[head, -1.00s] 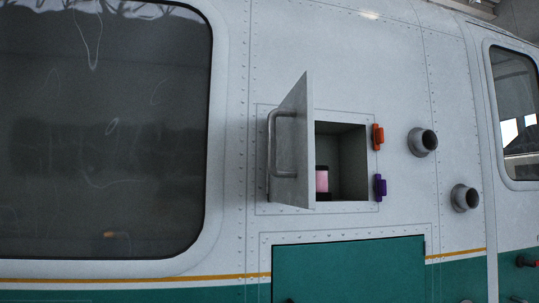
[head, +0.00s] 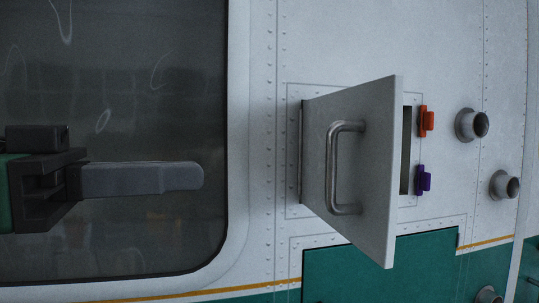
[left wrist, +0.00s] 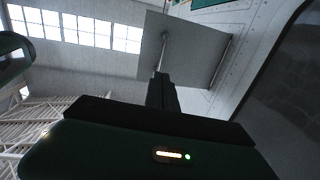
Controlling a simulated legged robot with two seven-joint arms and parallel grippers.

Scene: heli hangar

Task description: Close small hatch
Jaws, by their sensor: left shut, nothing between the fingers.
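The small hatch door (head: 365,165) is a grey panel, hinged at its left edge and standing open. Its free right edge sticks out from the wall. A bar handle (head: 333,165) is on its outer face. Only a narrow dark strip of the opening (head: 406,150) shows; the rest is hidden behind the door. My left gripper (head: 197,176) is shut and empty, left of the door and pointing right, apart from the handle in the picture. In the left wrist view the gripper (left wrist: 160,78) points towards the door (left wrist: 187,50); contact cannot be told there. My right gripper is not in view.
An orange latch (head: 426,121) and a purple latch (head: 424,180) sit right of the opening. Two round grey ports (head: 472,125) (head: 505,186) stick out further right. A large dark window (head: 120,90) lies behind my left gripper. A green panel (head: 350,275) is below the hatch.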

